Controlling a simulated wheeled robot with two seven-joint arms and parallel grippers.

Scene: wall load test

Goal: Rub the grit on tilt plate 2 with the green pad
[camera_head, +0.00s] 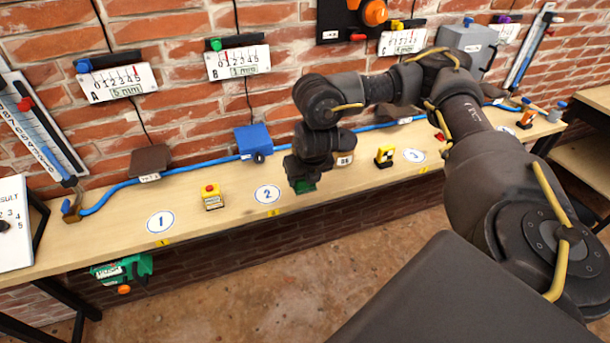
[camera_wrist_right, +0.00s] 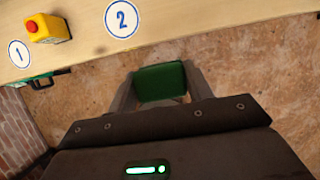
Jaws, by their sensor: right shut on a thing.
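My right gripper (camera_head: 303,180) is shut on the green pad (camera_head: 305,187), which hangs above the bench's front part, right of the round 2 mark (camera_head: 267,194). In the right wrist view the green pad (camera_wrist_right: 161,83) sits between the two fingers, with the 2 mark (camera_wrist_right: 121,18) beyond it. The pad is apart from that mark. A blue block (camera_head: 253,139) stands behind the 2 mark near the wall; I cannot tell whether it is tilt plate 2. No grit can be made out. My left gripper is not in view.
On the bench (camera_head: 110,229) are a yellow box with red button (camera_head: 212,197), a yellow-black block (camera_head: 384,156) and a dark brown block (camera_head: 150,161). A blue hose (camera_head: 115,193) runs along the wall. A green tool (camera_head: 122,269) hangs below the front edge.

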